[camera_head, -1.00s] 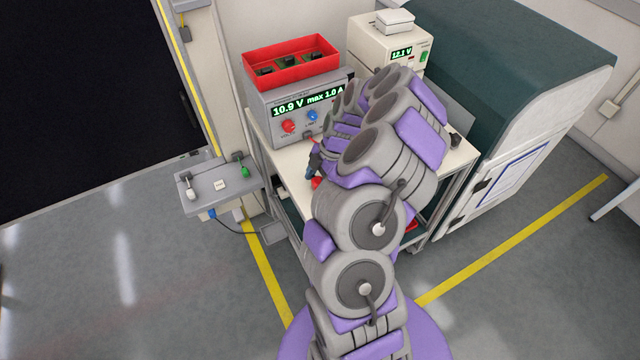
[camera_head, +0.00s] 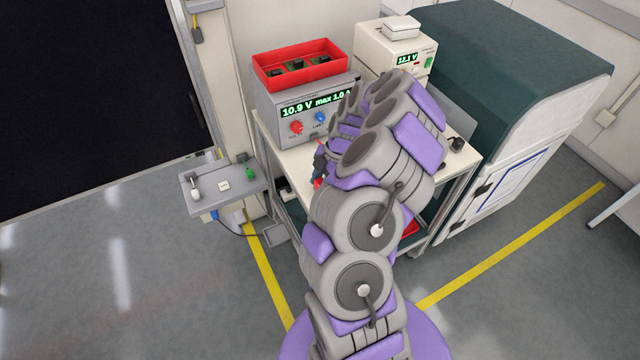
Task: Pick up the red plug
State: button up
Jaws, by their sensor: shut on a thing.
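My arm reaches over the cream trolley top (camera_head: 297,158). My gripper (camera_head: 319,170) is small and partly hidden behind my arm links, at the front left of the trolley. It is shut on the red plug (camera_head: 318,184), of which only a small red part shows at the fingertips. I cannot make out the plug's full shape or any lead.
A grey power supply (camera_head: 270,112) reads 10.9 V and carries a red bin (camera_head: 300,75). A cream instrument (camera_head: 377,45) reads 12.1 V behind. A grey shelf (camera_head: 208,197) with a green and a white plug is at left. A green cabinet (camera_head: 510,70) bounds the right.

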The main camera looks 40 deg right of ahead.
jog(key=d+r, duration=0.3)
jog(key=shift+w+r+p, duration=0.1)
jog(key=shift+r+p, duration=0.05)
jog(key=shift+p, duration=0.25)
jog(key=s, duration=0.6)
jog(key=s+r+p, duration=0.1)
jog(key=s, duration=0.2)
jog(key=shift+s+d, duration=0.2)
jog(key=shift+s, duration=0.1)
jog(key=s+d, duration=0.4)
jog(key=s, duration=0.2)
notch_tip(320, 180, up, 8)
jog(key=w+b, duration=0.1)
jog(key=shift+a+b, duration=0.2)
jog(key=shift+b, duration=0.1)
jog(key=shift+w+d, duration=0.1)
